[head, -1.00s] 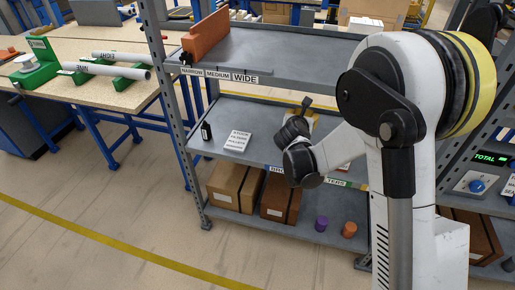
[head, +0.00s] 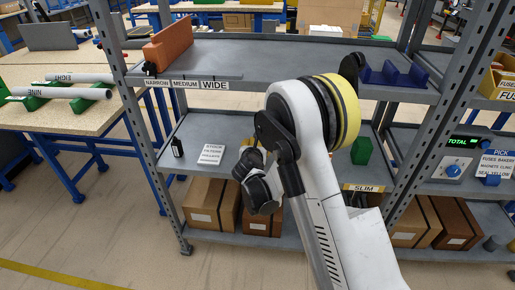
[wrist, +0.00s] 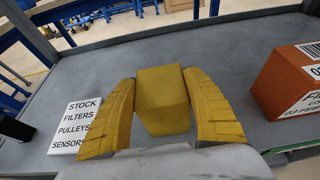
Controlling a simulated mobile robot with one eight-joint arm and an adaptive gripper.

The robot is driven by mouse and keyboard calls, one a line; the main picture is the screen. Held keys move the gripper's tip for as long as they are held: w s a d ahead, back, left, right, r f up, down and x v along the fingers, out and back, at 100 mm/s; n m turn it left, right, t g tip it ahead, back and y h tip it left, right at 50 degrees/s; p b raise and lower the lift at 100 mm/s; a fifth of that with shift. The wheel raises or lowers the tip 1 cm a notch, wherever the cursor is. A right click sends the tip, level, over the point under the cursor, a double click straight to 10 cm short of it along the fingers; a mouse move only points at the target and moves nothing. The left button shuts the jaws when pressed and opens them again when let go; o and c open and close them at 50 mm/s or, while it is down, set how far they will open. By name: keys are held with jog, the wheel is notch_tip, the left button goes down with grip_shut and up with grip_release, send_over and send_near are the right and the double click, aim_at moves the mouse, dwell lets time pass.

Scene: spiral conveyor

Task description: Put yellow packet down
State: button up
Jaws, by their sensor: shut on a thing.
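The yellow packet (wrist: 162,98) is a yellow block between the two yellow fingers of my gripper (wrist: 162,85) in the wrist view. My gripper is shut on it, with one finger against each side. They are over the grey middle shelf (wrist: 140,55); I cannot tell whether the packet touches it.
A white stock card (wrist: 78,127) lies left of the gripper, with a black item (head: 177,148) beyond it. An orange-red box (wrist: 290,85) stands to the right. A green block (head: 361,150) is farther right on the shelf. The upper shelf (head: 270,62) hangs overhead.

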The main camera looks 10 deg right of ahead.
jog(key=shift+f, duration=0.1)
jog(key=o, duration=1.2)
